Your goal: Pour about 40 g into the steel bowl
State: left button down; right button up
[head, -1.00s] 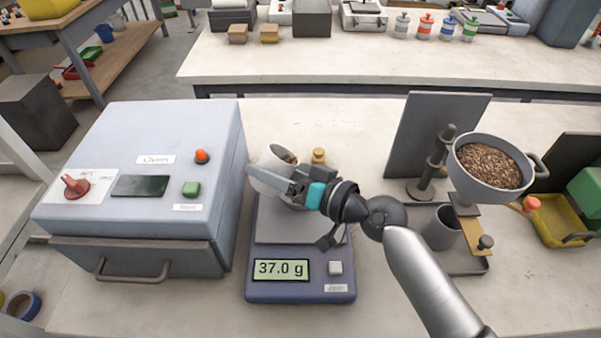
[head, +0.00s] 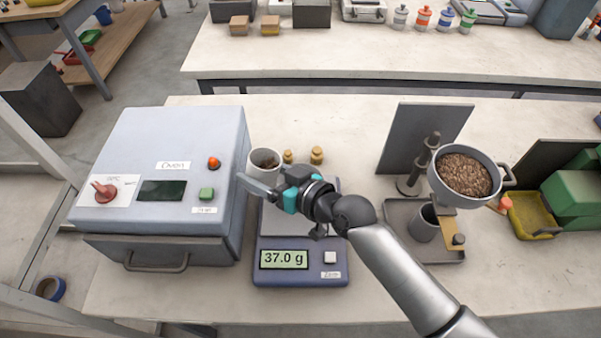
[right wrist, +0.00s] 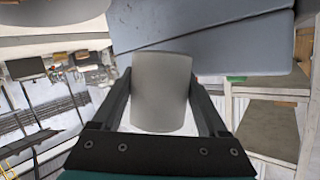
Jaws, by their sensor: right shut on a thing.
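The scale (head: 302,272) reads 37.0 g. My left gripper is not in view.
The oven (head: 165,165) stands close on the left of the cup. Two small brass weights (head: 316,155) stand behind the scale. On the right are a pellet-filled hopper (head: 464,178) on a stand, a dark grey cup (head: 425,224) below it and a yellow tray (head: 533,214).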

aim_at(250, 162)
jog(key=shift+n+h, duration=0.3)
jog(key=shift+n, duration=0.1)
jog(key=shift+s+a+r+p, duration=0.1)
jog(key=shift+a+r+p, duration=0.1)
jog(key=shift+r+p, duration=1.2)
jog(key=shift+s+a+r+p, duration=0.15)
jog(key=shift+r+p, duration=0.85)
jog(key=shift+p, duration=0.7)
jog(key=p, duration=0.1)
jog(key=a+n+p, duration=0.1)
jog(key=p, duration=0.1)
jog(key=shift+s+r+h, duration=0.2)
jog(key=shift+r+h, duration=0.1)
jog(key=shift+h, duration=0.1)
jog(key=shift+r+p, duration=0.3)
jog(key=shift+p, duration=0.3)
notch_tip(250, 162, up, 2)
jog(key=shift+r+t+p, duration=0.2)
jog(key=shift+t+p, duration=0.1)
jog(key=shift+p, duration=0.95)
notch_tip(250, 162, up, 3)
jog(key=shift+r, duration=0.1)
jog(key=shift+d+r, duration=0.1)
jog(key=shift+r, duration=0.25)
